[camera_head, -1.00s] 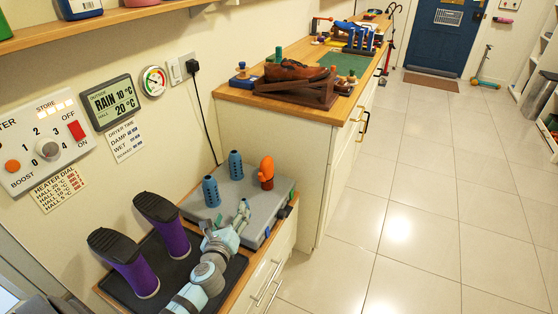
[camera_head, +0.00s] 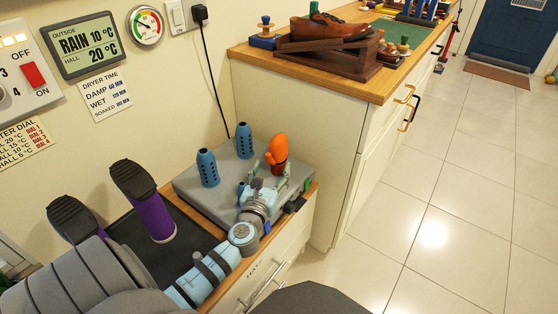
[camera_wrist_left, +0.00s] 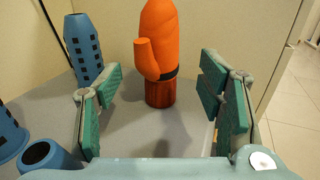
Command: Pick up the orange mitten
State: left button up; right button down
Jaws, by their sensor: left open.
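The orange mitten (camera_head: 278,147) stands upright, thumb to the left in the wrist view (camera_wrist_left: 160,40). A reddish-brown cylindrical base (camera_wrist_left: 159,93) shows below it, with a dark band between. It is on the grey dryer top (camera_head: 215,188). My left gripper (camera_head: 267,181) is open just in front of the mitten, low over the dryer. In the wrist view the mitten stands between and beyond the two green-padded fingers, with room on both sides and no visible contact. My right gripper is not in view.
Two blue perforated posts (camera_head: 207,168) (camera_head: 244,140) stand left of the mitten. Purple boots (camera_head: 150,205) stand on a black tray at the left. A wooden-topped cabinet (camera_head: 300,110) rises behind the dryer. The tiled floor (camera_head: 440,220) at right is clear.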

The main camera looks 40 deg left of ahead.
aim_at(276, 160)
pick_arm(q)
notch_tip(276, 160, down, 2)
jog(key=shift+w+f+b, duration=0.1)
jog(key=shift+w+b, duration=0.05)
jog(key=shift+b, duration=0.25)
jog(key=shift+w+a+r, duration=0.3)
jog(key=shift+w+r, duration=0.05)
jog(key=shift+w, duration=0.3)
jog(key=b+x, duration=0.1)
jog(key=x, duration=0.5)
jog(key=shift+r, duration=0.1)
jog(key=shift+s, duration=0.1)
jog(key=shift+c, duration=0.9)
jog(key=c, duration=1)
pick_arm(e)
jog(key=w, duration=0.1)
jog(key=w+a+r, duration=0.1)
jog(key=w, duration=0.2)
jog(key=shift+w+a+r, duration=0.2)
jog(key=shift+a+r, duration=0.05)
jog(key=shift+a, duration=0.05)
